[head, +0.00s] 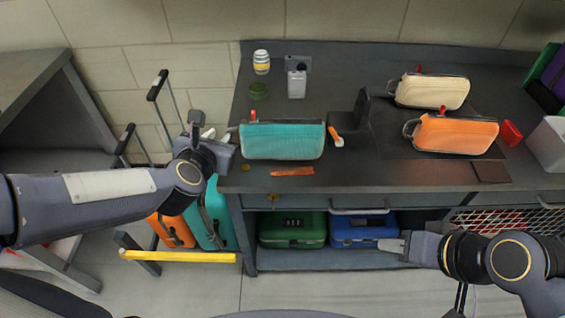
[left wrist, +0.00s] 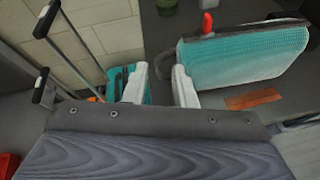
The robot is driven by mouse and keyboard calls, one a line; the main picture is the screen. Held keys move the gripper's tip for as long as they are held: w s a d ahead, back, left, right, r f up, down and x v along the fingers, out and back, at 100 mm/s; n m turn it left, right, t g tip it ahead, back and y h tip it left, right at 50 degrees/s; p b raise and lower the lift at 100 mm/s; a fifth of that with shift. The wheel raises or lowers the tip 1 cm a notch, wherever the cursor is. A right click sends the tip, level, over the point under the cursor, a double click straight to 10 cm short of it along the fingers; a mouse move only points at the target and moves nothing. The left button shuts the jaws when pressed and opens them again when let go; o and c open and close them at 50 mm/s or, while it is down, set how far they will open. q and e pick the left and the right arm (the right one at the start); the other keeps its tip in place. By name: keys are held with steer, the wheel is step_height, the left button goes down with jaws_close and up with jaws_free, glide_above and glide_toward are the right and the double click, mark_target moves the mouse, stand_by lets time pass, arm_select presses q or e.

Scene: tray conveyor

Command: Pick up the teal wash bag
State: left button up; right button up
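The teal wash bag (head: 282,141) stands on the left part of the grey counter, with a red zip pull at its upper left. It also shows at the upper right of the left wrist view (left wrist: 246,52). My left gripper (head: 211,133) is just left of the bag, by the counter's left edge.
A cream bag (head: 432,92) and an orange bag (head: 455,134) stand at the right of the counter (head: 345,175). A dark stand (head: 350,122) is right of the teal bag. An orange strip (head: 292,171) lies before it. Suitcases (head: 213,215) with raised handles stand below left.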

arm_select(q)
steer(key=f+n, duration=0.1)
steer(key=w+f+n+y, duration=0.1)
steer(key=f+n+b, duration=0.1)
steer(key=shift+w+f, duration=0.25)
steer(key=shift+w, duration=0.05)
steer(key=x, duration=0.7)
steer(key=shift+s+a+f, duration=0.1)
steer(key=shift+f, duration=0.2)
jaws_close()
